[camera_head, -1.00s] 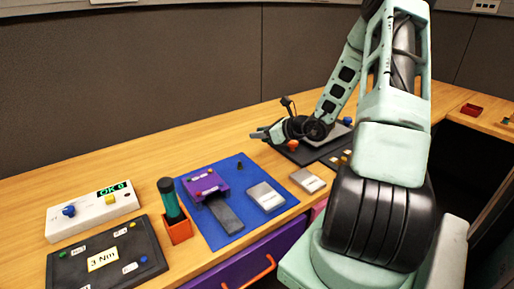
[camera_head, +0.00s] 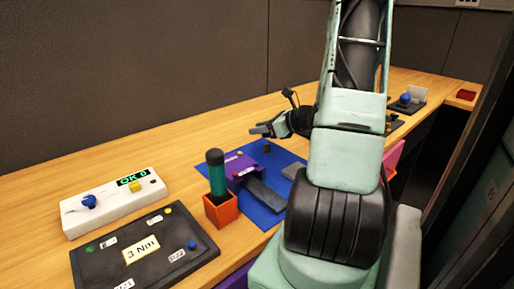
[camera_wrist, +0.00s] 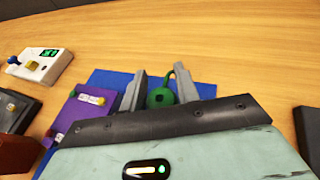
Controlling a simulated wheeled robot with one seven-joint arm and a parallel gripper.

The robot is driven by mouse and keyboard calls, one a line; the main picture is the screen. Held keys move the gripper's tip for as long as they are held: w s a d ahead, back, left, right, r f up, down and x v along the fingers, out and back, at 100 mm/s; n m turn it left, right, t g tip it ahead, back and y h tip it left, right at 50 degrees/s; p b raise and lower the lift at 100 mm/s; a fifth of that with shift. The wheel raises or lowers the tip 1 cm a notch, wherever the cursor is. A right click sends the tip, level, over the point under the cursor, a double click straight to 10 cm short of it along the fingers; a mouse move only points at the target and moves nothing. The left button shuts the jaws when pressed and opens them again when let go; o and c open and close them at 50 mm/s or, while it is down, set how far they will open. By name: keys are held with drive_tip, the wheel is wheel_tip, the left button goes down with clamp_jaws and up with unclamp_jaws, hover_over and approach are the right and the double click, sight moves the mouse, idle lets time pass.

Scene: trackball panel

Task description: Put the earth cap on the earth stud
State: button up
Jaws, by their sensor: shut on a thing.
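My gripper (camera_head: 260,131) is above the far edge of the blue mat in the head view. In the wrist view its two grey fingers (camera_wrist: 160,92) are shut on a green round piece with a dark hole and a curved green tail, which looks like the earth cap (camera_wrist: 160,98). The cap cannot be made out in the head view. A small brownish upright post (camera_head: 266,147) stands on the mat just below the gripper; I cannot tell whether it is the earth stud. In the wrist view it is not visible.
A white box (camera_head: 110,203) reads "OK 0". A dark panel (camera_head: 111,270) lies front left. Bare wood (camera_head: 190,145) lies behind.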

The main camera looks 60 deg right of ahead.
sight(260, 150)
drive_tip(key=shift+f+b, duration=0.35)
drive_tip(key=shift+f, duration=2.15)
drive_tip(key=shift+f, duration=0.1)
drive_tip(key=shift+f, duration=0.15)
drive_tip(key=o, duration=0.9)
drive_tip(key=shift+o, duration=0.2)
drive_tip(key=shift+r, duration=0.2)
drive_tip(key=shift+s+r, duration=0.15)
drive_tip(key=shift+s, duration=0.05)
drive_tip(key=p+v, duration=0.1)
drive_tip(key=v, duration=1)
drive_tip(key=shift+s, duration=0.3)
